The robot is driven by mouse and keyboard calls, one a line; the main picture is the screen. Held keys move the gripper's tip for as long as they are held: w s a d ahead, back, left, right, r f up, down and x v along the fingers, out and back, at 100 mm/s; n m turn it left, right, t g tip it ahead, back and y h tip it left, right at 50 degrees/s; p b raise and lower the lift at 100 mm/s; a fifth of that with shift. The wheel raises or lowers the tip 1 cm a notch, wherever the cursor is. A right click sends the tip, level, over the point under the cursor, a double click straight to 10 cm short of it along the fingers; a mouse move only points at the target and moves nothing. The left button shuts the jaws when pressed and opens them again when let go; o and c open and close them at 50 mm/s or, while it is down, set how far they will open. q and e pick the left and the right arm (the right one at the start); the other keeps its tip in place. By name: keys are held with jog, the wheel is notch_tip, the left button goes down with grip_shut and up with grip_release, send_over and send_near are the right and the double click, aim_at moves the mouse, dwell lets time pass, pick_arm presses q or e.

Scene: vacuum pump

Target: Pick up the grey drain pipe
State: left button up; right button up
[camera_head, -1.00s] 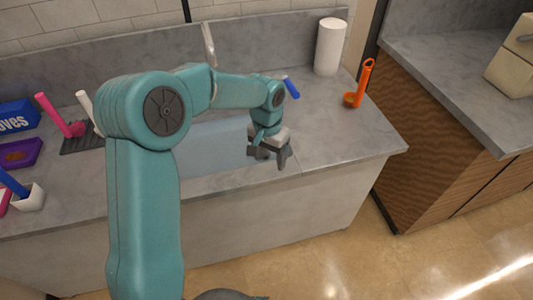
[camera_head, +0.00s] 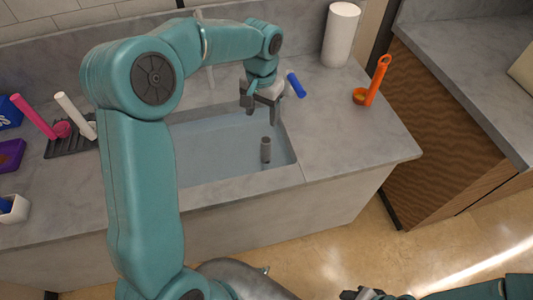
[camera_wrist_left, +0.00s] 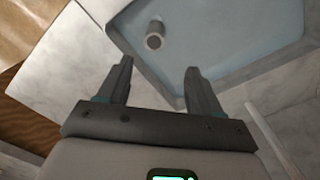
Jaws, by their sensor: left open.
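The grey drain pipe (camera_head: 266,149) stands upright in the sink basin (camera_head: 215,158), near its right end. It also shows in the left wrist view (camera_wrist_left: 155,36), seen from above, ahead of the fingertips and closer to the left finger. My left gripper (camera_head: 261,106) is open and empty, above the back right edge of the basin, apart from the pipe. In the left wrist view its two fingers (camera_wrist_left: 157,77) are spread with nothing between them. My right arm shows at the bottom right, with its gripper (camera_head: 362,294) cut off by the lower edge.
A blue-handled item (camera_head: 296,85) lies right beside my left gripper. Pink and white brushes stand in a dark rack (camera_head: 72,141) at left.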

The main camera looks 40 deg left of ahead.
aim_at(263, 141)
pick_arm(q)
jog(key=f, duration=1)
jog(key=shift+s+d, duration=0.1)
jog(key=shift+d, duration=0.15)
jog(key=shift+s+d+f, duration=0.1)
jog(key=shift+s+f, duration=0.05)
jog(key=shift+f, duration=0.35)
jog(key=f, duration=0.2)
jog(key=f+p, duration=0.1)
jog(key=f, duration=0.1)
jog(key=shift+w+d, duration=0.2)
jog(key=shift+w, duration=0.2)
jog(key=shift+f, duration=0.5)
grip_shut()
